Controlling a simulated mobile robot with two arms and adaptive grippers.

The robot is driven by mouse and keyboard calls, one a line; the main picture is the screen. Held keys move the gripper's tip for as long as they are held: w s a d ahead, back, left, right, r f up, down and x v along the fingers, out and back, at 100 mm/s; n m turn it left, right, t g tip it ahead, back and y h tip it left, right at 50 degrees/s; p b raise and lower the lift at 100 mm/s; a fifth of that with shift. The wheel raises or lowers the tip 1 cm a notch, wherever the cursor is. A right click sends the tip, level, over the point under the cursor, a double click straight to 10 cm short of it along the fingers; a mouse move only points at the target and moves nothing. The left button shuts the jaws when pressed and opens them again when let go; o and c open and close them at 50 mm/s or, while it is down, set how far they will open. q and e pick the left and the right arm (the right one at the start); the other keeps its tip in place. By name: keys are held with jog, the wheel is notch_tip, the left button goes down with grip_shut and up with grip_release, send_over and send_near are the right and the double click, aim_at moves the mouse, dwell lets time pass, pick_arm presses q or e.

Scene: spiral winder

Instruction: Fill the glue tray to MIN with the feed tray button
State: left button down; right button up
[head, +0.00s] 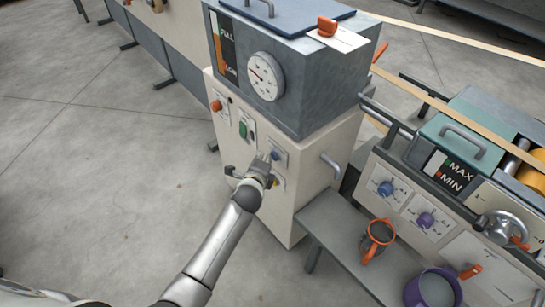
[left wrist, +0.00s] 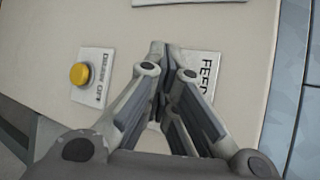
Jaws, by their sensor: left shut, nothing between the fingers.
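My left gripper (head: 264,162) is shut and empty, at the front panel of the cream cabinet. In the left wrist view its closed fingertips (left wrist: 172,50) are over or against the edge of a white plate marked FEED (left wrist: 207,72). The fingers hide much of this plate, and no button shows on it there. In the head view a blue button (head: 275,155) sits just beside the fingertips. The glue tray's gauge (head: 447,175), with MAX and MIN marks, is on the machine at the right; its level is too small to read. My right gripper is out of view.
A yellow button (left wrist: 79,74) is on a neighbouring plate. The cabinet also has a green switch (head: 243,130), an orange knob (head: 216,106) and a side handle (head: 330,165). An orange mug (head: 379,232) and a purple pot (head: 433,288) stand on the grey shelf.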

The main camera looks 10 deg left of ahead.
pick_arm(q)
jog(key=shift+s+a+p, duration=0.5)
jog(key=shift+s+p, duration=0.05)
jog(key=shift+s, duration=0.05)
jog(key=shift+s, duration=0.1)
jog(key=s+a+p, duration=0.1)
jog(key=s, duration=0.1)
jog(key=s+a+p, duration=0.1)
jog(key=a, duration=0.1)
jog(key=shift+s+p, duration=0.4)
dwell(2.4)
